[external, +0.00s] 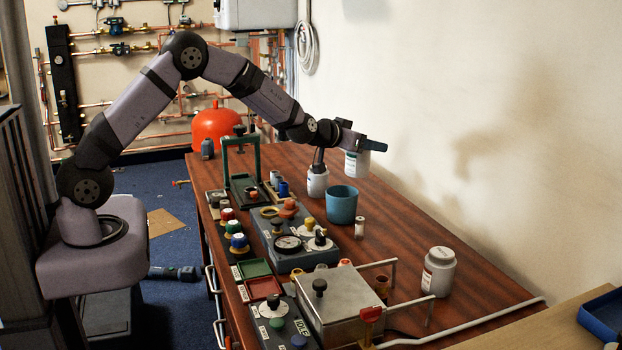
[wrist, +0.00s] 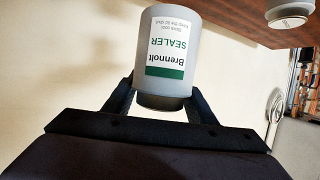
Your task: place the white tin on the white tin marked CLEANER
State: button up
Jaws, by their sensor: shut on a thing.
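My gripper (external: 366,145) is shut on a white tin (external: 357,163), held in the air above the far part of the bench. In the wrist view the held tin (wrist: 166,55) sits between the fingers (wrist: 161,103). Its label has a green band and reads "Brennolt SEALER", upside down in that picture. A lidded white tin (external: 438,272) with a partly red label stands on the bench nearer the camera. Another white tin (external: 317,183) stands below and left of the held one, with a dark upright thing at its top. I cannot read CLEANER on either standing tin.
A teal cup (external: 342,204) stands near the held tin. A small pale cylinder (external: 359,228) is beyond the control boxes. A grey metal box (external: 345,300) and white rails (external: 378,263) are at the front. Bare wood (external: 410,225) lies between the cup and the lidded tin.

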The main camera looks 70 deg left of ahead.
jog(key=s+a+r+n+g+y+p, duration=0.1)
jog(key=s+a+r+n+y, duration=0.15)
jog(key=a, duration=0.85)
jog(key=s+a+r+n+g+y+p, duration=0.1)
jog(key=a+r+n+p, duration=0.15)
jog(key=a, duration=0.85)
notch_tip(320, 180, down, 10)
jog(key=m+b, duration=0.1)
jog(key=b, duration=0.2)
jog(key=shift+a, duration=0.2)
jog(key=shift+w+b, duration=0.1)
jog(key=shift+b, duration=0.25)
jog(key=o, duration=1.3)
jog(key=shift+f, duration=0.1)
jog(key=shift+d+r, duration=0.1)
jog(key=shift+r, duration=0.1)
jog(key=shift+b+v, duration=0.8)
jog(key=shift+v, duration=5.2)
